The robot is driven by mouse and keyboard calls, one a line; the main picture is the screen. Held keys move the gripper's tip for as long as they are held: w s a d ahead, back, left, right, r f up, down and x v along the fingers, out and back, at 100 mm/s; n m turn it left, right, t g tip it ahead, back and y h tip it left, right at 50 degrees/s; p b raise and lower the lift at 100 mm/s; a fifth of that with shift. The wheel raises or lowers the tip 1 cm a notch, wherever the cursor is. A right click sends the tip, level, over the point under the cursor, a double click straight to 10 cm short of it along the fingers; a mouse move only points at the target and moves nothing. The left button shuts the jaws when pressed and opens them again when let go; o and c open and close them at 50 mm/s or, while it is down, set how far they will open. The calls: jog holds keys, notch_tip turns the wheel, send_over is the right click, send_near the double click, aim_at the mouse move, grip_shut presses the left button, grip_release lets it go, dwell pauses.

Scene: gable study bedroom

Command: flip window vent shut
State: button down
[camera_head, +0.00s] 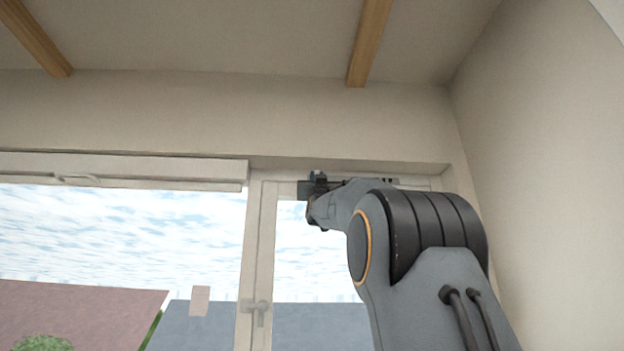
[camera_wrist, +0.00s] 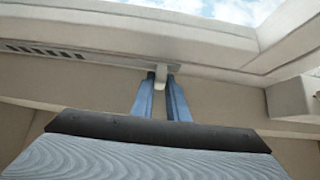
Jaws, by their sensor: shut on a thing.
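The window vent (camera_wrist: 95,57) is a pale strip with dark slots on the window's top frame in the wrist view. Its right end, with dark slots, shows in the head view (camera_head: 388,181), right of my gripper. A small white tab (camera_wrist: 160,84) sticks out from the strip. My gripper (camera_head: 317,178) is up at the top of the right window sash. In the wrist view its two blue fingers (camera_wrist: 161,76) stand on either side of the tab and are shut on it. In the head view my arm and gripper hide the tab.
The right window (camera_head: 257,230) has a handle (camera_head: 258,308) low on its left frame. A wide window with a pale top rail (camera_head: 120,167) is at left. The right wall (camera_head: 545,170) and wooden ceiling beams (camera_head: 369,40) are close by.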

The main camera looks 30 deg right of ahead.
jog(key=c, duration=2.2)
grip_release()
jog(key=shift+a, duration=0.1)
jog(key=o, duration=0.5)
jog(key=shift+w+a, duration=0.15)
jog(key=shift+a, duration=0.15)
jog(key=shift+d, duration=0.15)
jog(key=b+v, duration=0.5)
jog(key=v, duration=0.2)
jog(key=shift+s+f, duration=0.3)
